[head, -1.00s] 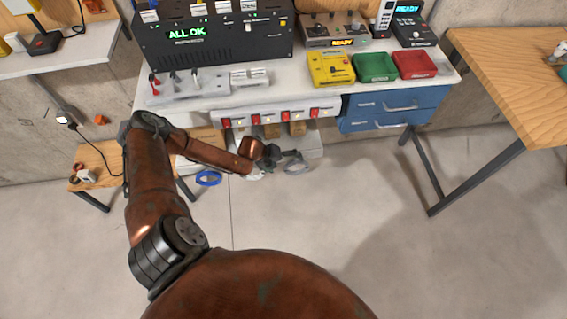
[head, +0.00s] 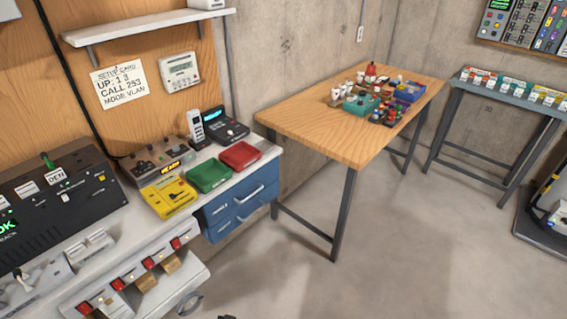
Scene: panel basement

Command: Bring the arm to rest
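No whole arm shows in the head view. A small dark tip (head: 227,317) pokes in at the bottom edge; it may be part of my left arm or gripper, but too little shows to be sure. A grey curved piece (head: 190,302) shows just below the bench's lower shelf; I cannot tell if it is a gripper finger or a loose ring. I cannot see whether the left gripper is open or shut. My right gripper is out of view.
The white bench (head: 130,228) at left carries a black panel box (head: 62,198), yellow (head: 168,197), green (head: 209,175) and red (head: 240,156) trays, above blue drawers (head: 240,205). A wooden table (head: 330,118) and a grey rack table (head: 510,92) stand right.

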